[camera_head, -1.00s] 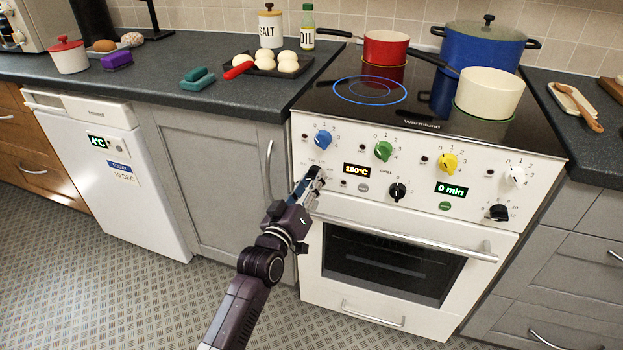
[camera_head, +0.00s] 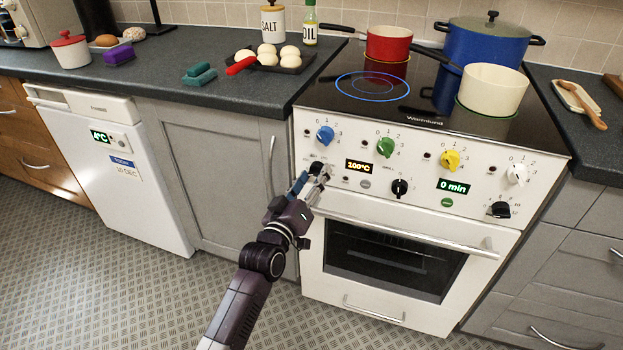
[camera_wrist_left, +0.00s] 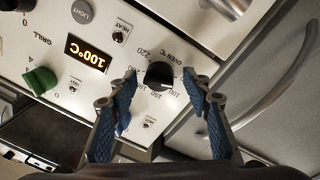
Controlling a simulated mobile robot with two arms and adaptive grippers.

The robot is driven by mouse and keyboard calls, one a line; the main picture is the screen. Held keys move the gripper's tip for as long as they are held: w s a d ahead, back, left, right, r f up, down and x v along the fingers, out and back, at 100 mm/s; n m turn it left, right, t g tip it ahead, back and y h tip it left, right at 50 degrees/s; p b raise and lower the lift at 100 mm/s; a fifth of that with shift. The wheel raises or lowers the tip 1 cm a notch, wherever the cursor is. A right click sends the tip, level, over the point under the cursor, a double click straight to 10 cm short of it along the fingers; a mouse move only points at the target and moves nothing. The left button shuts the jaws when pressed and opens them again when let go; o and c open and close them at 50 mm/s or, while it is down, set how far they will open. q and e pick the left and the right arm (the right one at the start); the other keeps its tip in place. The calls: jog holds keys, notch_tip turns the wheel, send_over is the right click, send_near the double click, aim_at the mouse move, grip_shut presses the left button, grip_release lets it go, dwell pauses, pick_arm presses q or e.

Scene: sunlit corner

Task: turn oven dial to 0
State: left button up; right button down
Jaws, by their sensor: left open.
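The oven dial (camera_head: 317,167) is a black knob at the left of the stove's white front panel, partly hidden by my gripper in the head view. In the left wrist view the same dial (camera_wrist_left: 160,74) shows with "OVEN °C" and temperature numbers around it; I cannot tell its exact setting. My left gripper (camera_head: 311,183) is open and empty in front of the dial. In the wrist view its blue-padded fingers stand on either side of the knob, and whether they touch it is unclear. The display (camera_head: 360,166) reads 100°C. My right gripper is not in view.
Blue (camera_head: 325,135), green (camera_head: 385,147) and yellow (camera_head: 450,160) knobs sit above on the panel, and a black grill knob (camera_head: 399,188) to the right. The oven door handle (camera_head: 410,236) runs below. Pots stand on the hob. The floor in front is clear.

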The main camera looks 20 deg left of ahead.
pick_arm(q)
jog(key=s+a, duration=0.1)
jog(key=s, duration=1.1)
jog(key=shift+f, duration=0.35)
